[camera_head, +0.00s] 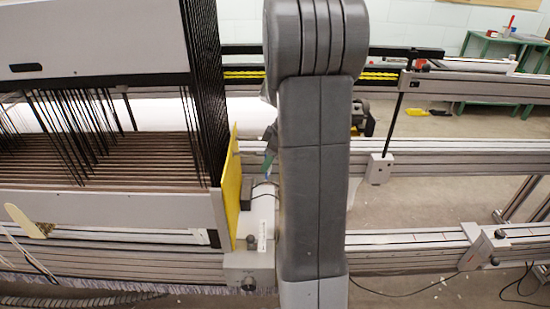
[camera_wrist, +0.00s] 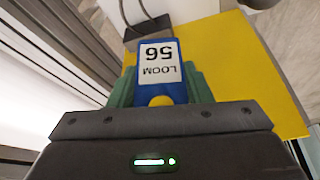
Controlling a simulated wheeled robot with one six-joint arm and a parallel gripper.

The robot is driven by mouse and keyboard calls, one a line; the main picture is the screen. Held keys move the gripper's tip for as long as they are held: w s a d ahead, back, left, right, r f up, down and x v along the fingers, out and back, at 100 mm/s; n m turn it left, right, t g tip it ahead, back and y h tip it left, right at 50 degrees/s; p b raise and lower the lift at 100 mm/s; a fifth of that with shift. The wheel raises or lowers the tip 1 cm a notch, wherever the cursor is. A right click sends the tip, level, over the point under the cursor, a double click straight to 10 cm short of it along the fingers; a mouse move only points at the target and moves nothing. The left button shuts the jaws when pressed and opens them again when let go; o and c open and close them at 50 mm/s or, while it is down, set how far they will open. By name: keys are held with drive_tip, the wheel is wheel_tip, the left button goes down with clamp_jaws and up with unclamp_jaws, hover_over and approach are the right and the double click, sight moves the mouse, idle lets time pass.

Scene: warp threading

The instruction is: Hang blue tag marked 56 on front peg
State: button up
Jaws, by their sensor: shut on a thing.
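My gripper (camera_wrist: 160,86) is shut on the blue tag (camera_wrist: 152,43), with its green fingers on either side of it. The tag's white label reads LOOM 56, upside down in the wrist view, and a yellow spot shows near the fingers. I cannot make out the front peg in either view.
A yellow panel (camera_head: 230,190) stands upright at the loom's end, close left of my arm; in the wrist view it (camera_wrist: 235,60) lies behind and right of the tag. Dark hanging wires (camera_head: 205,90) are left of it. Grey rails (camera_head: 440,150) run to the right.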

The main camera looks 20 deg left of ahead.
drive_tip(key=shift+s+a+f+p, duration=0.1)
drive_tip(key=shift+s+a, duration=0.1)
drive_tip(key=shift+a, duration=0.65)
drive_tip(key=shift+s+a+f+p, duration=0.15)
drive_tip(key=shift+s+a, duration=0.1)
drive_tip(key=shift+a, duration=0.55)
drive_tip(key=shift+s+a+r+p, duration=0.1)
drive_tip(key=shift+s+a, duration=0.1)
drive_tip(key=shift+a, duration=0.65)
drive_tip(key=shift+s+a+f+b, duration=0.2)
drive_tip(key=shift+a+f+b, duration=0.45)
drive_tip(key=shift+a, duration=0.05)
drive_tip(key=o, duration=1)
drive_tip(key=shift+o, duration=0.2)
drive_tip(key=p, duration=0.2)
approach(255, 153)
drive_tip(key=shift+s+a+f, duration=0.1)
drive_tip(key=shift+s+a, duration=0.15)
drive_tip(key=shift+a, duration=0.35)
